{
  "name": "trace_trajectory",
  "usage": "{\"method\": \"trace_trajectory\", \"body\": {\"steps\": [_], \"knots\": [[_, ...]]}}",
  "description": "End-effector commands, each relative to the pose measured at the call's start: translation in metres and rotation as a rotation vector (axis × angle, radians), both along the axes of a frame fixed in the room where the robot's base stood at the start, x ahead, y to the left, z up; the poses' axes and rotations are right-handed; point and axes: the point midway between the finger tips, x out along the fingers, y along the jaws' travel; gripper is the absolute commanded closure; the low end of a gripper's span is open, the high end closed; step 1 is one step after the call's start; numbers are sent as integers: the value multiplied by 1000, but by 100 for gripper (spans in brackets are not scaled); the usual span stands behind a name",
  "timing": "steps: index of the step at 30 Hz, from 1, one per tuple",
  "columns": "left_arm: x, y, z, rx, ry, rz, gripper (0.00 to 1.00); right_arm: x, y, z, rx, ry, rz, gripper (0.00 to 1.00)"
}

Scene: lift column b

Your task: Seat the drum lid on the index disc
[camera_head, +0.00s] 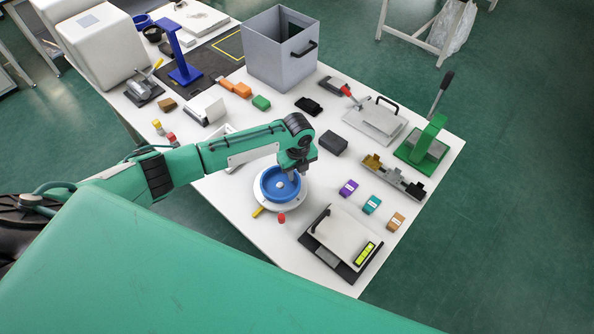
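The drum lid appears to be the blue round, rimmed piece (268,193), with a pale spot at its middle. It is over the white index disc (289,207), whose rim shows around it. I cannot tell whether the lid rests flat on the disc or is held just above it. My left gripper (299,172) reaches down at the lid's back right rim. Its fingertips are small and partly hidden, so I cannot tell whether they grip the rim. My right gripper is not in view.
A yellow tab (258,211) and a red knob (281,218) are by the disc's front edge. A scale-like device (345,235) stands front right, with small purple (348,188), teal and tan boxes behind it. A grey bin (275,62) stands at the back.

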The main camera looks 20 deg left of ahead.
Motion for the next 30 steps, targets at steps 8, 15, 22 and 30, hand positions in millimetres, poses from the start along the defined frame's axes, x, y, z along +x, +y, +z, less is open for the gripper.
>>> {"method": "trace_trajectory", "body": {"steps": [8, 15, 22, 30], "knots": [[0, 0, 1, 1, 1, 0, 72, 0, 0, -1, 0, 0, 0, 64], [1, 0, 30, -1, -4, -1, 72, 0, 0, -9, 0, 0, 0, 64], [1, 0, 84, 0, -6, -1, 72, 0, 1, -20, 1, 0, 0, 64], [1, -1, 128, 1, -2, 0, 72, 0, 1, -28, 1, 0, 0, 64]]}}
